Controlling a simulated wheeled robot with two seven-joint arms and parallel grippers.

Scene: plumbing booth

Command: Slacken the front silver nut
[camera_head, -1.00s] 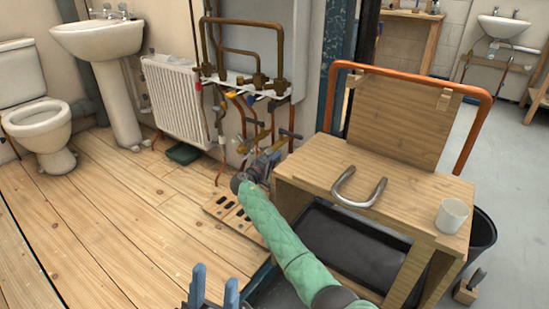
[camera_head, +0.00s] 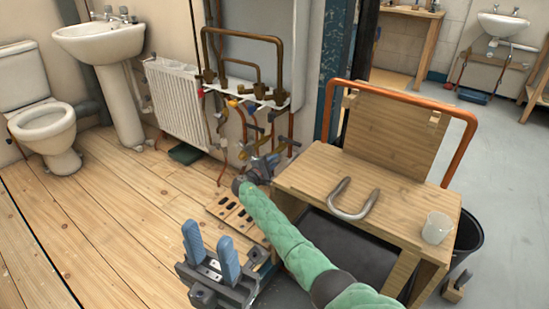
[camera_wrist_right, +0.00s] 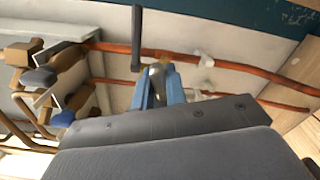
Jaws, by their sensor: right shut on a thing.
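My right gripper (camera_head: 268,162) reaches to the copper pipes below the valve rack in the head view. In the right wrist view, its two blue fingers (camera_wrist_right: 160,90) are closed around a silver nut (camera_wrist_right: 157,71) on the copper pipe. The pipe runs across beyond the fingertips. A dark lever handle (camera_wrist_right: 137,38) stands beside the fingers. In the head view the nut is hidden by the gripper. My left gripper (camera_head: 211,254) is open and empty, with its blue fingers apart, above the floor at the lower middle.
A radiator (camera_head: 178,105) and brass pipework (camera_head: 262,42) are behind. The wooden floor (camera_head: 110,215) at left is clear.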

